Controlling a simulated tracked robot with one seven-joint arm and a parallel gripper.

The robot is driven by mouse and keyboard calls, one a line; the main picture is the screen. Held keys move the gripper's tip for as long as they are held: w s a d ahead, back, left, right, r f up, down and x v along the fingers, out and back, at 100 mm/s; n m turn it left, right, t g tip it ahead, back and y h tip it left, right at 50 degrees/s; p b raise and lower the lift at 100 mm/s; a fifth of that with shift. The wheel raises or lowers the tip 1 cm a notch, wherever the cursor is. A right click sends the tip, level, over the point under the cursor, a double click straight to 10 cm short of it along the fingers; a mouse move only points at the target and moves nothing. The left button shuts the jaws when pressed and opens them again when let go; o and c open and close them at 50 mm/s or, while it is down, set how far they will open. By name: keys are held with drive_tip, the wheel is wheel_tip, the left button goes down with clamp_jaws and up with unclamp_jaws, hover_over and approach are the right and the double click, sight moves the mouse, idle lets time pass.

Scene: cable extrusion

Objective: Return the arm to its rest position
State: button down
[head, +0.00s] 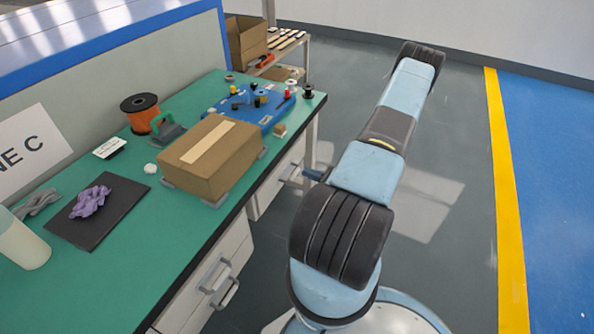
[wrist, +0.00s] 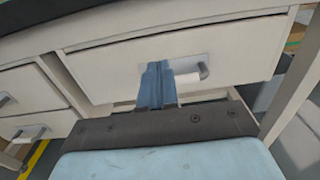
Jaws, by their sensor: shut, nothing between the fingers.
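My arm rises from my base at the bottom of the head view, stretches up along the bench's right side, and folds at a far dark joint. My gripper shows in the wrist view (wrist: 155,84), its two blue fingers together and empty. In the head view my gripper (head: 313,174) shows only in part, low beside the bench, pointing left at the drawers. In the wrist view the fingers stand in front of a pale drawer front (wrist: 230,55), and its handle (wrist: 190,80) is just right of the fingertips. I cannot tell whether they touch.
A green-topped bench (head: 125,225) stands left, holding a cardboard box (head: 210,160), an orange spool (head: 140,110), a blue tray (head: 235,103) and a black mat (head: 115,210). Drawers with handles (head: 222,285) face my arm. A shelf (head: 285,45) stands behind. Floor to the right is clear.

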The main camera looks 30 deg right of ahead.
drive_tip(key=shift+v, duration=2.7)
drive_tip(key=w+a+r+n+g+y, duration=0.1)
drive_tip(key=a+r+n+g, duration=0.45)
drive_tip(key=r, duration=0.45)
drive_tip(key=w+a+r+n+g+y, duration=0.15)
drive_tip(key=a+r+n+g, duration=0.35)
drive_tip(key=r, duration=0.5)
drive_tip(key=w+a+r+n+g, duration=0.1)
drive_tip(key=a+r+n+g, duration=0.3)
drive_tip(key=a+r+n, duration=0.4)
drive_tip(key=s+a+r+n+t+h, duration=0.1)
drive_tip(key=s+a+r+n+h, duration=0.2)
drive_tip(key=r, duration=0.5)
drive_tip(key=s+a+r+n+t+h, duration=0.2)
drive_tip(key=s+a+r+n+h, duration=0.1)
drive_tip(key=s+r, duration=0.5)
drive_tip(key=s+a+r+n+t+h, duration=0.1)
drive_tip(key=s+a+r+n+h, duration=0.2)
drive_tip(key=s+r+n+h, duration=0.2)
wheel_tip(320, 180, up, 4)
drive_tip(key=shift+s+a+f+n, duration=0.1)
drive_tip(key=shift+s+a+n, duration=0.1)
drive_tip(key=shift+s+n, duration=0.15)
